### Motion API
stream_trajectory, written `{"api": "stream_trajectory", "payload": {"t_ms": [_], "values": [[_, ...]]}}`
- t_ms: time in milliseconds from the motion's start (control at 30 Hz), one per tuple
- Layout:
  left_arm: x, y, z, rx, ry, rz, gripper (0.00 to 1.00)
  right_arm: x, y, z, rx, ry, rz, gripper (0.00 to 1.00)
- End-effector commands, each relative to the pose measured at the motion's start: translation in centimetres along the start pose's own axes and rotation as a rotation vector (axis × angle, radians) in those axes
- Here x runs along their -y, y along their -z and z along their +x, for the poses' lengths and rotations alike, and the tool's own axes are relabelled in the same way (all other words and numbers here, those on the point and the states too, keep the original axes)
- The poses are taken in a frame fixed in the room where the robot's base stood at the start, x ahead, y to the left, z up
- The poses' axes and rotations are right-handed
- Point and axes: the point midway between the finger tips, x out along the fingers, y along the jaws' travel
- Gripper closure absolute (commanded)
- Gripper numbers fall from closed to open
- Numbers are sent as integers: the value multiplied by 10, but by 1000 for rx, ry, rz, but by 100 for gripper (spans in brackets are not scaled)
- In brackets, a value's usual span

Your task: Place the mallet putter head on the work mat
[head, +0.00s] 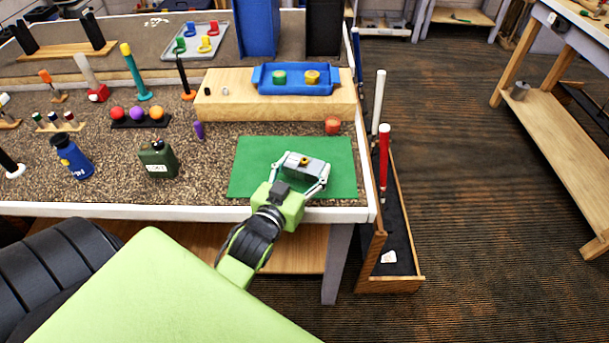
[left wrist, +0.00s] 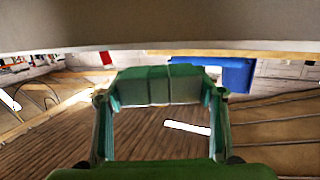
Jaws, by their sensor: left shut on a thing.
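The green work mat (head: 250,160) lies flat at the front right of the table. My left gripper (head: 300,175) reaches over the mat's front edge with a finger on each side of the grey mallet putter head (head: 309,165). It is shut on the head, which has a gold-coloured spot on top. The head is over the middle of the mat. I cannot tell whether it touches the mat. The left wrist view shows green gripper parts (left wrist: 158,88) and a blurred grey surface across the top that I cannot identify. My right gripper is not in view.
An orange-red round piece (head: 332,125) stands at the mat's back right corner. A wooden riser (head: 225,105) with a blue tray (head: 262,86) is behind the mat. A green canister (head: 158,158) and a blue bottle (head: 71,157) stand to the left. Upright clubs with a red grip (head: 384,155) stand off the right edge.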

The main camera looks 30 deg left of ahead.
Motion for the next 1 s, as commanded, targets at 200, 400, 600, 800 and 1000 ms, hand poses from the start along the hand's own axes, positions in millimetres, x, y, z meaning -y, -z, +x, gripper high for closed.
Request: {"api": "stream_trajectory", "payload": {"t_ms": [200, 400, 600, 800, 1000], "values": [[-1, -27, 5, -1, -1, -1, 69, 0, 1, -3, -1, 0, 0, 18], [-1, -29, 5, -4, -1, 0, 69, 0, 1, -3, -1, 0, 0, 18], [-1, -33, 6, -3, -1, -1, 69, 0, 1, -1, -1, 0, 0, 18], [-1, -33, 5, 1, -1, -1, 21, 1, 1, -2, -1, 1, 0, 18], [-1, -32, 5, 0, -1, -1, 21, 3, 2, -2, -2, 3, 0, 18]]}}
